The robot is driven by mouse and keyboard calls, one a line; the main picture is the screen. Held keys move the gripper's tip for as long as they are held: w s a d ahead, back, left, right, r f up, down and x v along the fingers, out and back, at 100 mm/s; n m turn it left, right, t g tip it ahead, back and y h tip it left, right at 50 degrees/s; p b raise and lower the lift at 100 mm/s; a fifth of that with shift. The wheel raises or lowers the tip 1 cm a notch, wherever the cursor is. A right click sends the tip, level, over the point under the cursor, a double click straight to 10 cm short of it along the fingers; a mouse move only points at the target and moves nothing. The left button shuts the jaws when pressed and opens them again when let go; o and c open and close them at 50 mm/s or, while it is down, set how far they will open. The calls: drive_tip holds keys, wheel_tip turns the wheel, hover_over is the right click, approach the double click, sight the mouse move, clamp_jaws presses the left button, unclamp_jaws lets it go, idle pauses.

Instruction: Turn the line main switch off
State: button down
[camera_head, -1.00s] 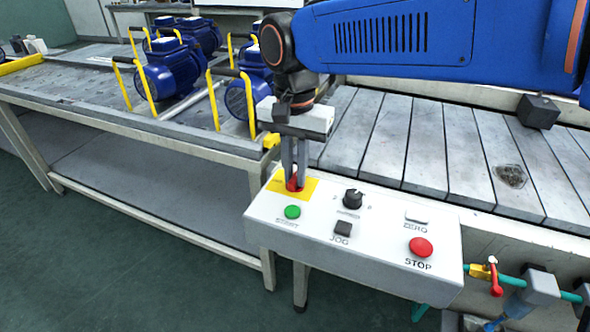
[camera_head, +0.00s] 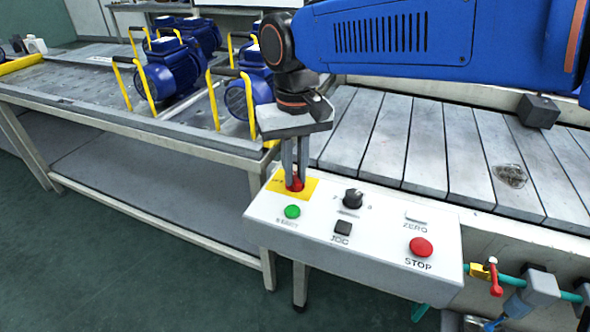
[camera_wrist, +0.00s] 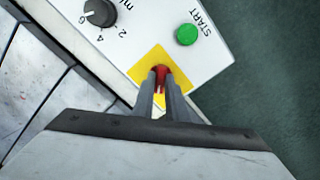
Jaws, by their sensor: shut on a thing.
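The line main switch (camera_head: 294,184) is a red knob on a yellow plate (camera_head: 312,187) at the far left corner of the white control box (camera_head: 350,270). My gripper (camera_head: 294,182) points down at it, with both fingers closed on the red knob. In the wrist view the red switch (camera_wrist: 160,73) shows between the fingertips of my gripper (camera_wrist: 161,80), over the yellow plate (camera_wrist: 152,60). The fingers hide part of the knob, so its exact setting is hard to read.
Near the switch are a green START button (camera_head: 292,211), a black dial (camera_head: 353,198), a JOG button (camera_head: 343,228), a ZERO button (camera_head: 416,216) and a red STOP button (camera_head: 420,247). A slatted conveyor (camera_head: 430,150) lies behind. Blue pumps (camera_head: 168,75) stand on the left bench.

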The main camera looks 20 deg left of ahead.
sight(295, 177)
drive_tip(key=n, duration=0.5)
drive_tip(key=shift+n, duration=2.4)
drive_tip(key=c, duration=1.8)
unclamp_jaws()
drive_tip(key=shift+o, duration=0.2)
wheel_tip(295, 177, up, 18)
drive_tip(key=shift+f, duration=0.25)
